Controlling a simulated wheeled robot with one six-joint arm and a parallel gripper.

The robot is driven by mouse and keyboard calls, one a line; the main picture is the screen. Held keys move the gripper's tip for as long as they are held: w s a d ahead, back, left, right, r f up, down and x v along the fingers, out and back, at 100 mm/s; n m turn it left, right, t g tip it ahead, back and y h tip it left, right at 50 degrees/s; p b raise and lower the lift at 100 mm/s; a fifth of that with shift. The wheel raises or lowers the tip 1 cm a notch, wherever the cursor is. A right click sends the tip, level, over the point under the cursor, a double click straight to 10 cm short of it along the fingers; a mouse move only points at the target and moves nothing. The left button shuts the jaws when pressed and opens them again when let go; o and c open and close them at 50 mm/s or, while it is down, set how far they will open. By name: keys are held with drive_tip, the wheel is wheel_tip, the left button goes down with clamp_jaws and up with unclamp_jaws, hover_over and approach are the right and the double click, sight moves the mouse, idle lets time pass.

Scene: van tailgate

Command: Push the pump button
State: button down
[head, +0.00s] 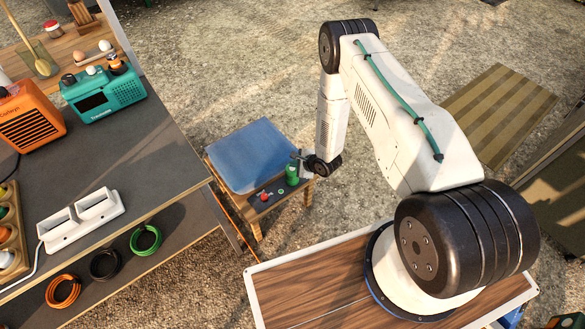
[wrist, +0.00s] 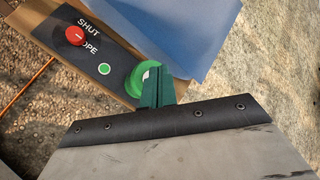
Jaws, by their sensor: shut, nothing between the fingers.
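A small wooden stand (head: 250,225) carries a dark control panel (wrist: 96,62) at its front. On the panel are a red knob (wrist: 75,35) beside white lettering "SHUT" and partly hidden "OPE", a small green disc (wrist: 104,69) with a pale rim, and a larger round green piece (wrist: 133,84). The head view shows the red knob (head: 264,196) and an upright green piece (head: 292,180). No label shows which is the pump button. My gripper (wrist: 158,72) is shut and empty, its green fingertips overlapping the larger green piece. I cannot tell whether they touch.
A blue-topped tank (head: 250,155) fills the stand behind the panel. A grey workbench (head: 150,165) stands left with a teal device (head: 104,95), an orange heater (head: 30,118) and a white rack (head: 82,220). Coiled hoses (head: 146,240) lie on its lower shelf. Gravel ground is open behind the stand.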

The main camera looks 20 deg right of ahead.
drive_tip(key=shift+f, duration=0.15)
drive_tip(key=shift+f, duration=0.3)
drive_tip(key=shift+f, duration=0.2)
idle(0.6)
drive_tip(key=shift+r, duration=0.65)
wheel_tip(320, 180, up, 6)
idle(0.6)
drive_tip(key=c, duration=2.1)
unclamp_jaws()
drive_tip(key=shift+c, duration=0.2)
